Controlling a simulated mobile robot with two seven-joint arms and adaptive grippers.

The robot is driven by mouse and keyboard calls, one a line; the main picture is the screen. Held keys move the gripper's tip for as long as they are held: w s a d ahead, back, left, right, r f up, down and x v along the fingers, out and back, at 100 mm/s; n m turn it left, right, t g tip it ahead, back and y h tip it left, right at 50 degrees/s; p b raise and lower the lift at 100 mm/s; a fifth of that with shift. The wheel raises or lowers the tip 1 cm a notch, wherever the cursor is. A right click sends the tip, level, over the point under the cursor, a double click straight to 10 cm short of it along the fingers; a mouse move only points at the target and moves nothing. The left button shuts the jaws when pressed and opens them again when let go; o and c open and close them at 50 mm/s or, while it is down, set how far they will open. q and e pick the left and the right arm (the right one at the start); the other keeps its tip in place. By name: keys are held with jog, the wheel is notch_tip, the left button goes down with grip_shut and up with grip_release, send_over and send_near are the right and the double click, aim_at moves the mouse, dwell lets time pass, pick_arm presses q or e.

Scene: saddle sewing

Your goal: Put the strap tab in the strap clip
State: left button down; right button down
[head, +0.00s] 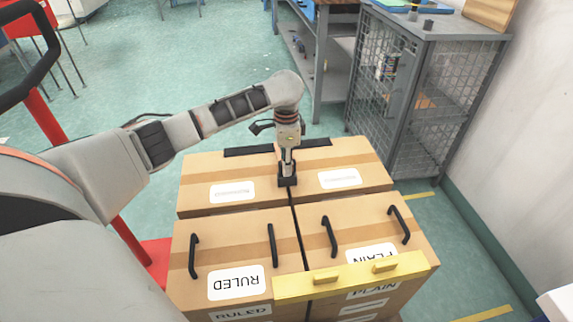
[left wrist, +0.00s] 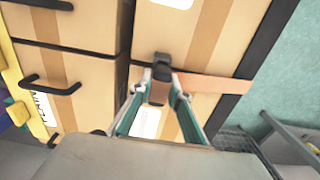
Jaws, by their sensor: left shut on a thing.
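My left gripper (head: 287,168) points straight down over the seam between the two rear cardboard boxes. A black block, seemingly the strap clip (left wrist: 162,62), shows just beyond the fingertips, at the box seam. In the head view tab and clip merge into one dark shape under the fingers. I cannot tell whether the tab is inside the clip. My right gripper is not in view.
Front boxes with black handles (head: 326,237) carry labels reading RULED and PLAIN. A yellow bar (head: 350,278) crosses the front. A grey mesh cabinet (head: 425,110) stands at the back right, a red chair at the back left. Green floor (head: 215,70) is clear behind the boxes.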

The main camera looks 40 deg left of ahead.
pick_arm(q)
jog(key=shift+f, duration=0.1)
jog(key=c, duration=1.9)
grip_release()
